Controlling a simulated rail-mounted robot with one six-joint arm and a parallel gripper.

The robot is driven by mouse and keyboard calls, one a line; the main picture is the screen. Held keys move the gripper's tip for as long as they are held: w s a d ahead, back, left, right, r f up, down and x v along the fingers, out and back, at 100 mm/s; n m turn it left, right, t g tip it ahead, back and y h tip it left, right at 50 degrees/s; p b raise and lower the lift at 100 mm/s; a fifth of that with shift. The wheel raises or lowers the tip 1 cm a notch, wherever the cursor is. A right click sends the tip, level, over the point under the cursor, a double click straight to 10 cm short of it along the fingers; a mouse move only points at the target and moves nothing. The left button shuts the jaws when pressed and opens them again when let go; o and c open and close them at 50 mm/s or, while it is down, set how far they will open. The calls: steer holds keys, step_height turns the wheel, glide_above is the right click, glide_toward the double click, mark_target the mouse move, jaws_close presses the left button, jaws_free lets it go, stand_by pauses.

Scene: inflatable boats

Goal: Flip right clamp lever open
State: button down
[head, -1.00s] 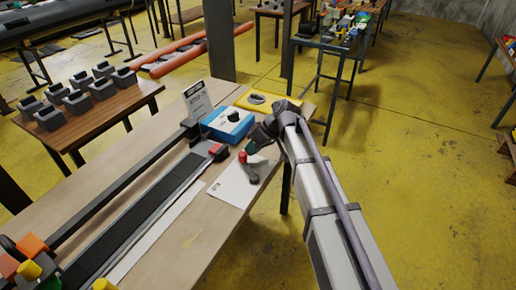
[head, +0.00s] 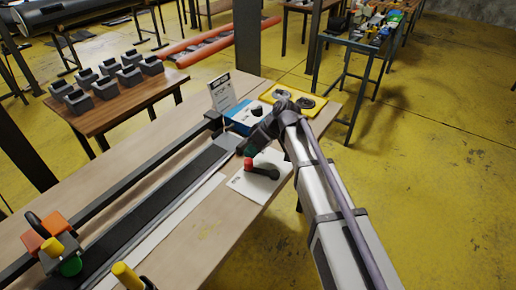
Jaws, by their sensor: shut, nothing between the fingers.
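A dark clamp rail (head: 160,205) runs along the wooden bench, its far end near the blue box. My gripper (head: 243,147) is shut and empty, pointing down at this far right end. It covers the rail's end, so any clamp lever there is mostly hidden. Just below the gripper, a dark handle with a red knob (head: 248,164) rests over a white sheet (head: 246,186). I cannot tell whether they touch. At the near left end sits a clamp (head: 55,240) with orange, yellow and green parts.
A blue box (head: 240,114), an upright sign (head: 221,92) and a yellow tray (head: 292,98) with round dark items stand behind the gripper. Another yellow knob (head: 125,274) is at the bottom edge. The bench between the ends is mostly clear.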

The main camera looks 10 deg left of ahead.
mark_target(245, 161)
steer(key=shift+s+a, duration=0.25)
steer(key=shift+s, duration=0.4)
steer(key=shift+s+a, duration=0.25)
steer(key=shift+s, duration=0.35)
steer(key=shift+s+a, duration=0.1)
steer(key=shift+s, duration=0.45)
steer(key=shift+s, duration=0.15)
steer(key=w, duration=0.1)
steer(key=w+a, duration=0.1)
steer(key=w, duration=0.1)
steer(key=w+a+r+p, duration=0.1)
steer(key=shift+w+r, duration=0.1)
steer(key=shift+w, duration=0.2)
steer(key=w+d+r+p, duration=0.1)
steer(key=w+r+p, duration=0.4)
steer(key=r+p, duration=0.1)
steer(key=shift+r+p, duration=0.4)
steer(key=shift+p, duration=0.1)
steer(key=shift+w+d, duration=0.1)
